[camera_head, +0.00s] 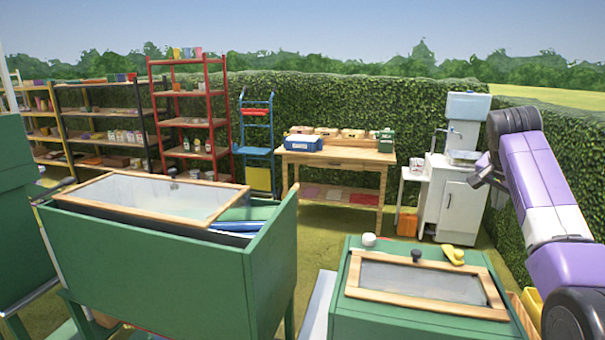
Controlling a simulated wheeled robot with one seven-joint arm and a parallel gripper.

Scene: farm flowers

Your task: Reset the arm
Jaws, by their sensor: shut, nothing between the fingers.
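My purple and white arm (545,200) rises along the right side of the view, bent at a dark joint near its top. My gripper (477,182) shows small and dark at the left of that joint, in front of the white sink unit. It is shut and holds nothing. It is apart from the green boxes below, and its fingers are hard to make out at this size.
A green box with a framed glass lid (420,281) stands below, with a white knob (369,239) and a yellow item (453,254) on it. A larger green box (150,253) stands left. A wooden table (338,159), shelves (187,124) and sink unit (452,203) stand behind.

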